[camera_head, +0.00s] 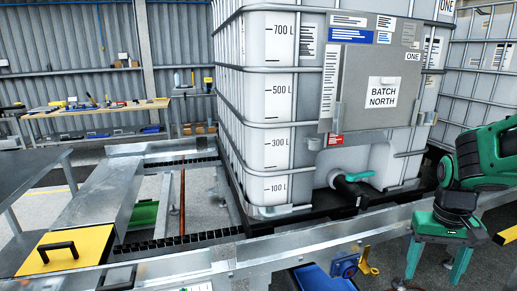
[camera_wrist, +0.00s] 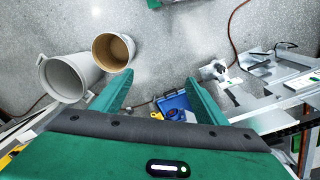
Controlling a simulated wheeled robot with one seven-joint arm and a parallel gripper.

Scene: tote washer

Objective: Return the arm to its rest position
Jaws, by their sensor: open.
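My gripper (camera_head: 436,268) is at the right of the head view, pointing down beside the metal rail in front of the caged tank. My green arm reaches in from the right edge above it. In the wrist view my gripper (camera_wrist: 157,92) has its two green fingers wide apart. Nothing is held between them.
A caged tank (camera_head: 277,108) labelled "BATCH NORTH" stands behind the rail (camera_head: 300,247). A yellow panel with a black handle (camera_head: 52,258) is at lower left. In the wrist view, a grey bucket (camera_wrist: 66,78) and a brown-lined container (camera_wrist: 112,52) stand on the floor.

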